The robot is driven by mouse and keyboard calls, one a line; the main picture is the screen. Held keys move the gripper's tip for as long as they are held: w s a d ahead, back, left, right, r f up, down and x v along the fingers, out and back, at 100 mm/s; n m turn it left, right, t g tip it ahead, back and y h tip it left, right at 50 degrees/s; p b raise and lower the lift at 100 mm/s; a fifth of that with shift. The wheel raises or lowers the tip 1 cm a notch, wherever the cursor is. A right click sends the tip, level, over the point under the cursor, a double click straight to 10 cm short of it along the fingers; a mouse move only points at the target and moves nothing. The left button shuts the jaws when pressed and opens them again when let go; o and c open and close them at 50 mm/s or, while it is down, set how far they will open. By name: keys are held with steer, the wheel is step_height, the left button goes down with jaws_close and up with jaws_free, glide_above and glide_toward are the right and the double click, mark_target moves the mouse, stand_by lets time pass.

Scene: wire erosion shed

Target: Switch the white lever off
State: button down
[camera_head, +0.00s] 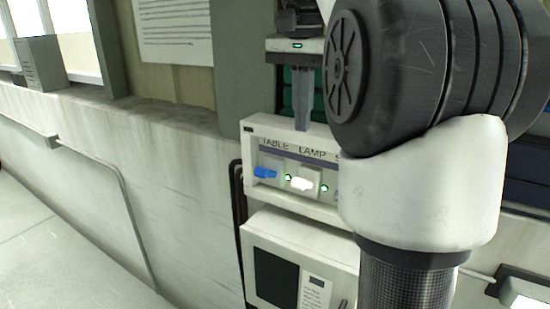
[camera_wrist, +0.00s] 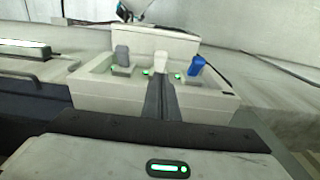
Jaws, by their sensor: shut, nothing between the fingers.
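The white lever (camera_head: 302,184) is on a light-grey switch panel (camera_head: 258,130) under the printed word LAMP. A green light glows on each side of it. In the wrist view the white lever (camera_wrist: 160,62) stands in the middle of the row, straight beyond my fingertips. My gripper (camera_head: 302,127) is shut and empty, pointing down above the panel's top edge, over the white lever. In the wrist view my shut fingers (camera_wrist: 160,80) cover the lever's base. I cannot tell whether they touch it. They look apart in the head view.
A blue lever (camera_head: 265,172) is beside the white one, under TABLE. A white box (camera_head: 295,237) with a dark window is below the panel.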

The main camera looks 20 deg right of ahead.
steer(key=b, duration=0.2)
glide_toward(302, 184)
steer(key=f, duration=0.1)
steer(key=w+f, duration=0.1)
steer(key=f, duration=0.1)
steer(key=w+d+f, duration=0.1)
steer(key=f, duration=0.1)
steer(key=shift+f, duration=0.15)
stand_by(0.3)
steer(key=shift+s+a+f+t+h+b, duration=0.2)
steer(key=shift+t+h+b, duration=0.1)
steer(key=shift+b, duration=0.4)
